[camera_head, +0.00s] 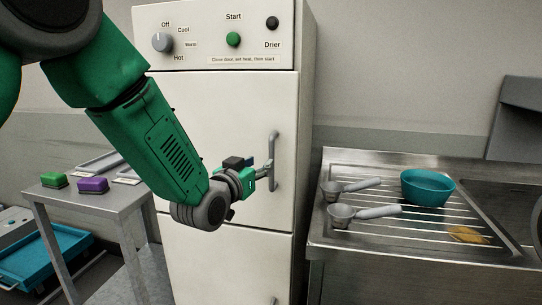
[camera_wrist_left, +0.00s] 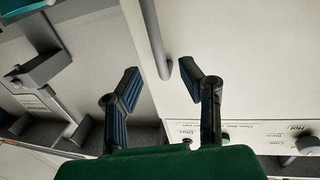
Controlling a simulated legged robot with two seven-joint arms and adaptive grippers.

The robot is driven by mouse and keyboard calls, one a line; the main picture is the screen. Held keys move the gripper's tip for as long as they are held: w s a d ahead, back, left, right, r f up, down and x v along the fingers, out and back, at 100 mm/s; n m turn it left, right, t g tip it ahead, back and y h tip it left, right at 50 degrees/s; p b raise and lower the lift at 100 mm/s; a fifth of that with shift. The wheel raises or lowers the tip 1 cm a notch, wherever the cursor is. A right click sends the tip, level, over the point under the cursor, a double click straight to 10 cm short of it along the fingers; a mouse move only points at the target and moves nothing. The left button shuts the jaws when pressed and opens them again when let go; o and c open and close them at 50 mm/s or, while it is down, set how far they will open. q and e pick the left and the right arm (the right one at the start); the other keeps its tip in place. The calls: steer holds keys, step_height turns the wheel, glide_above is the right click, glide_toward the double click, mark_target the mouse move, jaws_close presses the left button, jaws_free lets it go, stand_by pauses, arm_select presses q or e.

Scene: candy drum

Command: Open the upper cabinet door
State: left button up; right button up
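The upper cabinet door (camera_head: 220,115) is a cream panel that looks shut. Its grey vertical bar handle (camera_head: 274,140) is on the right side of the door. My left gripper (camera_head: 268,171) is at the handle's lower half, reaching in from the left. In the left wrist view my left gripper (camera_wrist_left: 166,82) has its two fingers spread apart. The handle (camera_wrist_left: 153,38) shows beyond and between the fingertips there, and I cannot tell whether they touch it. My right gripper is not in view.
A control panel (camera_head: 203,50) with knob and buttons is above the door. A lower door (camera_head: 215,262) is below. At left is a grey table (camera_head: 115,200) with green (camera_head: 54,180) and purple (camera_head: 92,185) blocks. At right a metal drainer (camera_head: 375,235) holds scoops and a teal bowl (camera_head: 428,187).

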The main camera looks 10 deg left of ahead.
mark_target(270, 156)
arm_select(q)
steer(key=w, duration=0.2)
steer(key=w+d, duration=0.1)
steer(key=w, duration=0.3)
steer(key=shift+d, duration=0.4)
steer(key=shift+w+a, duration=0.1)
steer(key=shift+w, duration=0.55)
jaws_close()
